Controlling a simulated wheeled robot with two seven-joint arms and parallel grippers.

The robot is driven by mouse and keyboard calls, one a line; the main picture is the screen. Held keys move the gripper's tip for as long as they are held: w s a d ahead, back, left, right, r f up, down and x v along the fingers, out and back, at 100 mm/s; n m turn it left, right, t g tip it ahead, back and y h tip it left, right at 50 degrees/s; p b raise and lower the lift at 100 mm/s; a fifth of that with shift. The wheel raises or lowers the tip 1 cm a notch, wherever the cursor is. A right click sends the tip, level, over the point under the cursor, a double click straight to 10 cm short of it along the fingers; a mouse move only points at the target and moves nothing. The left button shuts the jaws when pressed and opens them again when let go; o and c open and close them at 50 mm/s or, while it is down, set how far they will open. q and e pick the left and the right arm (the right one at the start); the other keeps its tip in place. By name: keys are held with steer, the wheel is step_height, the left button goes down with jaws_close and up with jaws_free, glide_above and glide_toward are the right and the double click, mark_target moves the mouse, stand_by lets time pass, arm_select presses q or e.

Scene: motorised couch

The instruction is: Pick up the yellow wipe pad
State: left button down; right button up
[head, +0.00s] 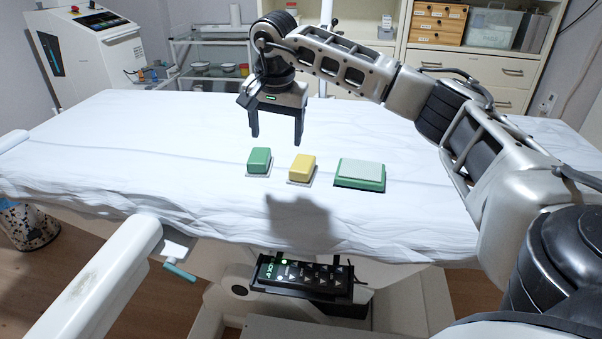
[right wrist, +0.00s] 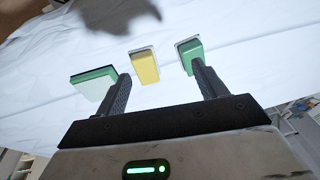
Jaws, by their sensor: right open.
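The yellow wipe pad (head: 302,167) lies on the white couch sheet, with a pale underside, between a green pad (head: 259,160) on its left and a wider green pad with a pale top (head: 361,172) on its right. My right gripper (head: 276,139) is open and empty. It hangs fingers down above the couch, apart from the pads. In the right wrist view the yellow pad (right wrist: 145,66) shows between the two fingers, beyond their tips. The green pad (right wrist: 190,55) and the pale-topped pad (right wrist: 95,84) show beside the fingers. My left gripper is not in view.
The white couch sheet (head: 150,160) is otherwise clear. A black control panel (head: 305,276) with buttons is at the couch's near side. A white bar (head: 103,280) stands at the near left. A machine (head: 90,50), a glass trolley (head: 205,72) and a drawer cabinet (head: 485,68) stand behind.

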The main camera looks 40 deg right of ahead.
steer(key=h, duration=0.2)
glide_toward(303, 163)
steer(key=b+x, duration=0.1)
steer(key=x, duration=0.3)
steer(key=shift+x, duration=2.8)
steer(key=c, duration=1.1)
